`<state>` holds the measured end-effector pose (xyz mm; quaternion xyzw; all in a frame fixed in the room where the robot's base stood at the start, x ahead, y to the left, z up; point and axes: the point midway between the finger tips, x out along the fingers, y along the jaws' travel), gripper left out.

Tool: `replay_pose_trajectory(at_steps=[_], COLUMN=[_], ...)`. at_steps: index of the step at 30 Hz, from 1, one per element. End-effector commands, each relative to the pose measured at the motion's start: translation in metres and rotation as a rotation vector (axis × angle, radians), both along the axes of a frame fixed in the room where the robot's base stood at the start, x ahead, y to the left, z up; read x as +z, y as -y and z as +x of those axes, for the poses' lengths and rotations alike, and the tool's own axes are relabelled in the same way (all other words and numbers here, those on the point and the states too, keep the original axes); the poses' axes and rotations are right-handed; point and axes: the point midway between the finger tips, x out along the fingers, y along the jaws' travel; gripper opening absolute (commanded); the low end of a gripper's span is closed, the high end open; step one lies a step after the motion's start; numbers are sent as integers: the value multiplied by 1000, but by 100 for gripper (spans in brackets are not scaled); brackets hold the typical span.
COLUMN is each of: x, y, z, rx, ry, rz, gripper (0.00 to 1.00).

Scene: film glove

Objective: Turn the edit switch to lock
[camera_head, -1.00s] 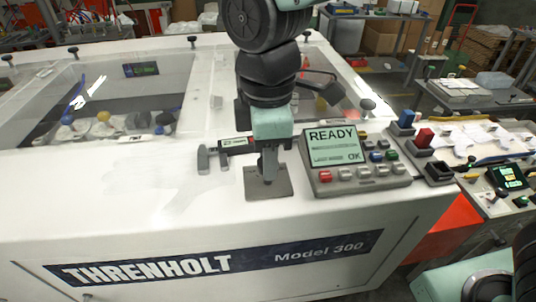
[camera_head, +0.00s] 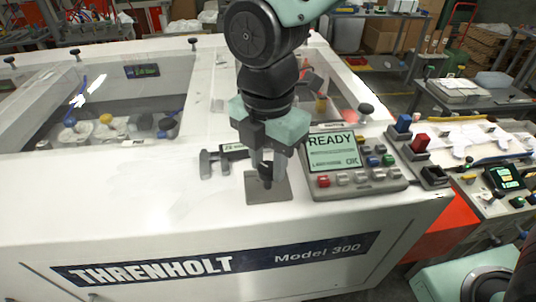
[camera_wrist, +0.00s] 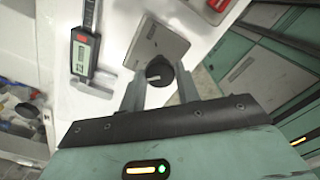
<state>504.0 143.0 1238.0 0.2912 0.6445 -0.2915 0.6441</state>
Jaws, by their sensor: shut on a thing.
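The edit switch is a dark round knob with a pale pointer line (camera_wrist: 155,76) on a square grey plate. The plate (camera_head: 256,195) lies on the white top of the machine, left of the control panel. My gripper (camera_head: 265,178) points down over the plate, its fingers at the knob. In the wrist view the fingers (camera_wrist: 160,90) stand on either side of the knob and are shut on it. The fingers and wrist hide most of the knob in the head view. Any lettering on the plate is too small to read.
The control panel (camera_head: 340,180) with a READY screen and several buttons stands close right of my gripper. A digital caliper (camera_head: 208,161) lies close left.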

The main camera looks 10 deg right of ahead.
Motion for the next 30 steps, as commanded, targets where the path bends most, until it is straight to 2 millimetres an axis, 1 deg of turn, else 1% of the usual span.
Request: replay_pose_trajectory(at_steps=[6, 19, 20, 21, 22, 30], x=[2, 1, 1, 1, 1, 0], y=[-1, -1, -1, -1, -1, 0], z=[1, 1, 1, 1, 1, 0], rx=[41, 47, 47, 47, 47, 45], ry=[4, 4, 4, 3, 3, 1], rz=[3, 3, 3, 3, 3, 1], gripper=[9, 9, 41, 52, 54, 54])
